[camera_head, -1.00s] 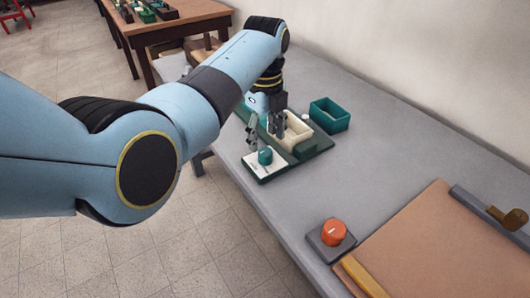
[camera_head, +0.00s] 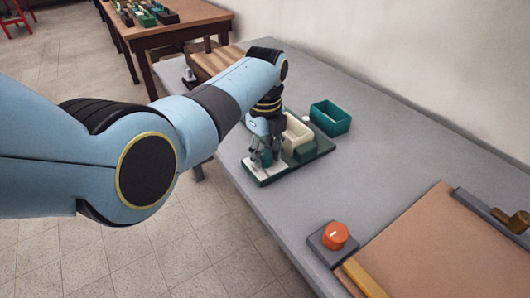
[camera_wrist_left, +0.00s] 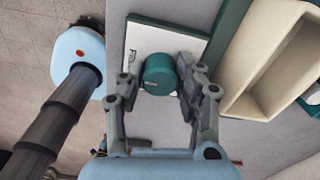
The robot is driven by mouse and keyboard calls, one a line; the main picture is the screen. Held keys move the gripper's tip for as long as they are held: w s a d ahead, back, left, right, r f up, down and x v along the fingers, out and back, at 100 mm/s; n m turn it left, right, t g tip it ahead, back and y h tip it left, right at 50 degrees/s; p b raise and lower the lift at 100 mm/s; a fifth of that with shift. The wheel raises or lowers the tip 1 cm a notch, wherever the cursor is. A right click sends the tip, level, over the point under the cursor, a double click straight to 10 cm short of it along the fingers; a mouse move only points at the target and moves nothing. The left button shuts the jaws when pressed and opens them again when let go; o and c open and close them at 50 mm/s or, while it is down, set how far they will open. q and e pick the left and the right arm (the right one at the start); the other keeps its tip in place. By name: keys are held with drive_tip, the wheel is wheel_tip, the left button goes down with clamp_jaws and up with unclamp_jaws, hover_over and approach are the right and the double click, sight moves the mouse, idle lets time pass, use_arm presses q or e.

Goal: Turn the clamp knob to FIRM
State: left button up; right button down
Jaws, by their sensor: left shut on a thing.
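The clamp knob is a round teal knob (camera_wrist_left: 160,74) on a white label plate (camera_wrist_left: 138,42) in the left wrist view. Part of a word starting with F shows on the plate beside it, the rest hidden. My left gripper (camera_wrist_left: 163,82) is shut on the knob, a finger on each side. In the head view the left gripper (camera_head: 262,157) is over the white plate (camera_head: 250,168) at the near end of a green board (camera_head: 318,152), and its fingers mostly cover the knob. My right gripper is in neither view.
A cream open box (camera_head: 296,132) sits on the board right beside the gripper. A teal bin (camera_head: 330,117) stands behind it on the grey table (camera_head: 400,130). An orange knob (camera_head: 335,235) on a grey block and a brown mat (camera_head: 440,245) are at the near right.

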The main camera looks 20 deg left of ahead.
use_arm(q)
drive_tip(key=shift+c, duration=1.2)
drive_tip(key=shift+r+n+p, duration=0.15)
drive_tip(key=shift+n+p, duration=0.75)
drive_tip(key=shift+n, duration=0.3)
drive_tip(key=n+p, duration=0.1)
drive_tip(key=n, duration=0.1)
drive_tip(key=shift+n, duration=0.3)
drive_tip(key=n+p, duration=0.1)
drive_tip(key=n, duration=0.1)
drive_tip(key=shift+n, duration=0.4)
drive_tip(key=n+p, duration=0.1)
drive_tip(key=n, duration=0.9)
drive_tip(key=shift+p, duration=0.4)
